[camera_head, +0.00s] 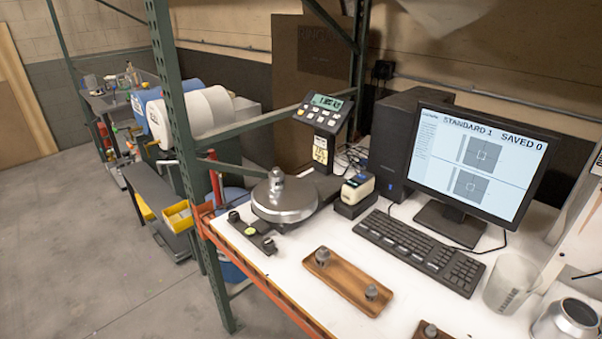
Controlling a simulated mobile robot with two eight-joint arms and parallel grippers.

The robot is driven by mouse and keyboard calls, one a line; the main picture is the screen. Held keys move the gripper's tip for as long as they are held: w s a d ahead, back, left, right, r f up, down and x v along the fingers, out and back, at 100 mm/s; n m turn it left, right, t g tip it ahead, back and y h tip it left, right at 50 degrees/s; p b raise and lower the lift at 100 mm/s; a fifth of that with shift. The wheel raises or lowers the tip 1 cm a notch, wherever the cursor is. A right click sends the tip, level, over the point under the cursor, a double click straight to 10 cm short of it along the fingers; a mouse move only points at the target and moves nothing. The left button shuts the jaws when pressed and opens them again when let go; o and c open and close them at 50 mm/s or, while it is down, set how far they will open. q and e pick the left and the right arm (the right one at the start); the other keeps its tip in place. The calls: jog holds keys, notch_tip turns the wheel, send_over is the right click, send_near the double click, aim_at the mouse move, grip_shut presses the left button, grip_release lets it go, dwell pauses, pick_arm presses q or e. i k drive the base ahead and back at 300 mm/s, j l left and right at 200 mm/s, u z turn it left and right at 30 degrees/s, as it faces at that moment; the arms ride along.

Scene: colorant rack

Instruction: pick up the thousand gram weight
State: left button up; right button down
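A grey metal weight (277,182) with a knob top stands upright on the round silver pan (285,205) of a scale. It looks larger than the other weights in view, but I cannot read a marking on it. The scale's display (326,102) is lit, and its digits are too small to read surely. A wooden tray (345,281) in front holds two smaller grey weights, one at its left end (322,257) and one towards its right end (371,293). Neither of my grippers is in view.
A small white-and-black device (357,188) stands right of the pan. A black holder (254,235) lies in front of it. A keyboard (419,250), monitor (478,160), clear beaker (511,284) and open can (567,323) fill the right. A green rack post (185,150) rises at the left.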

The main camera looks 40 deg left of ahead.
aim_at(276, 176)
jog(key=u, duration=1.75)
